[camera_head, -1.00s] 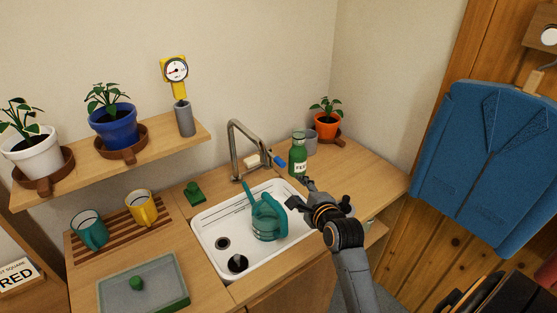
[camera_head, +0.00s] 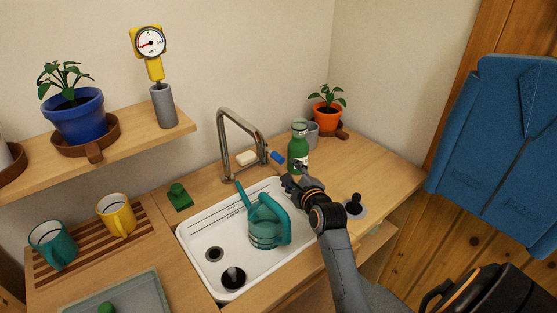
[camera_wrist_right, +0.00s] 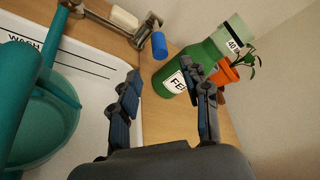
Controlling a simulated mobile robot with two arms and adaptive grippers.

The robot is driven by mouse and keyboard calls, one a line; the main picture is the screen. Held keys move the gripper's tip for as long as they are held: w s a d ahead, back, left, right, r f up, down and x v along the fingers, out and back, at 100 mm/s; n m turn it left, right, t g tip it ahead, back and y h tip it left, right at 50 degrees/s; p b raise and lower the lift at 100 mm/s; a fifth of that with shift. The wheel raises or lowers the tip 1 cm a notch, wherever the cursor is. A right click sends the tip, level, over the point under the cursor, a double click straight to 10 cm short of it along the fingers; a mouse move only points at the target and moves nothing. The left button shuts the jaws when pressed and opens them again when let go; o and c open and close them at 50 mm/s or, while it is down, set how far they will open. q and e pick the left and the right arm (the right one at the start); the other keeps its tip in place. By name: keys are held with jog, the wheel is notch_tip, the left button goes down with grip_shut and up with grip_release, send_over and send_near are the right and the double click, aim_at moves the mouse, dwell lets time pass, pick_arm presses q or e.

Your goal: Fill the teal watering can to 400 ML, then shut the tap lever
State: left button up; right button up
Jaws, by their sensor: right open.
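The teal watering can (camera_head: 268,226) stands in the white sink (camera_head: 208,277), its spout towards the back. It also shows in the right wrist view (camera_wrist_right: 40,125) at the left. I cannot read its water level. The metal tap (camera_head: 223,135) rises behind the sink; its blue-tipped lever (camera_head: 277,157) points right. The blue tip also shows in the right wrist view (camera_wrist_right: 159,46), beyond my fingers. My right gripper (camera_head: 290,181) is open and empty, right of the can and in front of the lever, apart from it. My left gripper is out of view.
Soap (camera_head: 247,158) lies by the tap. A black knob (camera_head: 354,205) is on the right counter. Mugs stand left.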

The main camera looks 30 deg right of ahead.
aim_at(282, 162)
jog(key=x, duration=1.1)
jog(key=shift+a+b, duration=0.1)
jog(key=shift+b, duration=0.25)
jog(key=shift+s, duration=0.1)
grip_shut()
